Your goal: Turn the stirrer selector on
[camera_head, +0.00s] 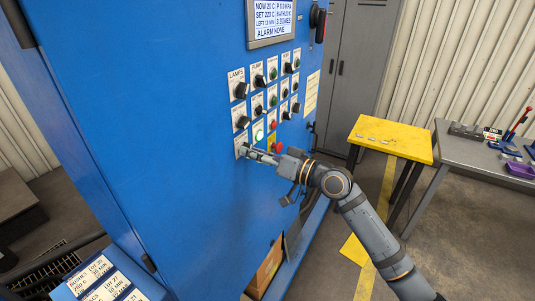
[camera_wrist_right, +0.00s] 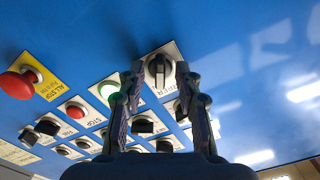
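The stirrer selector (camera_wrist_right: 158,72) is a black rotary knob on a white label plate on the blue panel, its lettering partly covered. A pale line on it runs nearly up and down in the right wrist view. In the head view its plate (camera_head: 239,141) is at the panel's lower left, the knob largely hidden by my gripper. My right gripper (camera_head: 247,151) is at the panel there. In the right wrist view my right gripper (camera_wrist_right: 160,72) is open, with one fingertip on each side of the knob. Contact cannot be told. My left gripper is not in view.
Several other knobs and buttons crowd the panel, including a green button (camera_wrist_right: 107,91) beside one finger and a red emergency button (camera_wrist_right: 17,84). A display (camera_head: 272,18) is above. A yellow table (camera_head: 392,137) and a grey bench (camera_head: 462,152) stand at right.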

